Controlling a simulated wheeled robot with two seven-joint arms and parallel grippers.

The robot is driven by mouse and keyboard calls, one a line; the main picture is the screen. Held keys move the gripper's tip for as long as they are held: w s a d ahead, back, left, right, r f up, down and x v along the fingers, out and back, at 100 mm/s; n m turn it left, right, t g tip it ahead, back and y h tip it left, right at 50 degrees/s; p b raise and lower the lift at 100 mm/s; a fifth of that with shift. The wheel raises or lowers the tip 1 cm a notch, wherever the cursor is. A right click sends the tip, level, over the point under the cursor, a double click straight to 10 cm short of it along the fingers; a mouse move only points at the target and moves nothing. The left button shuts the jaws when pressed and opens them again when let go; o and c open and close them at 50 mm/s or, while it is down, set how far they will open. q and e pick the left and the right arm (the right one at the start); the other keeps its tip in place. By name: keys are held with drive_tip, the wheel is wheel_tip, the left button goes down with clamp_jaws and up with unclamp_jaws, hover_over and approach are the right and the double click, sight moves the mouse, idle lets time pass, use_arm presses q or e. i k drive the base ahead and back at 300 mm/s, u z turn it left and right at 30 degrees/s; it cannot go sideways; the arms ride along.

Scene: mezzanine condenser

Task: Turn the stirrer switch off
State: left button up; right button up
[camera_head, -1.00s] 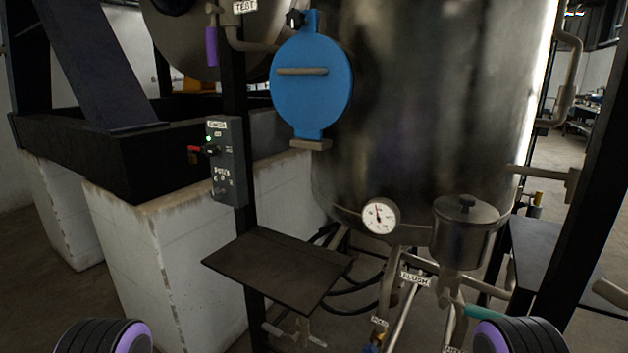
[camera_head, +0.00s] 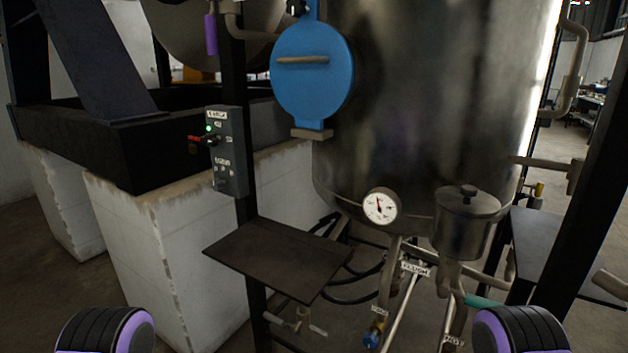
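A grey switch box (camera_head: 227,152) is mounted on a black upright post at the left of the head view. It has a white label at its top, a lit green lamp (camera_head: 208,128), and a dark rotary switch (camera_head: 212,140) just below the lamp. A small red part shows at the box's left side. More small controls sit lower on the box, too small to read. The label text is blurred, so I cannot tell which control is the stirrer's. Only black and purple rounded parts of my arms show at the bottom edge. Neither gripper is in view.
A large steel vessel (camera_head: 420,100) with a blue round hatch (camera_head: 312,72) and a dial gauge (camera_head: 380,206) fills the middle. A dark shelf (camera_head: 277,258) juts out below the box. White blocks (camera_head: 130,235) stand at left. Pipes and a lidded pot (camera_head: 467,222) are lower right.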

sight(210, 139)
drive_tip(key=z, duration=0.05)
drive_tip(key=k, duration=0.5)
drive_tip(key=u, duration=1.25)
drive_tip(key=i, duration=1.4)
drive_tip(key=z, duration=0.5)
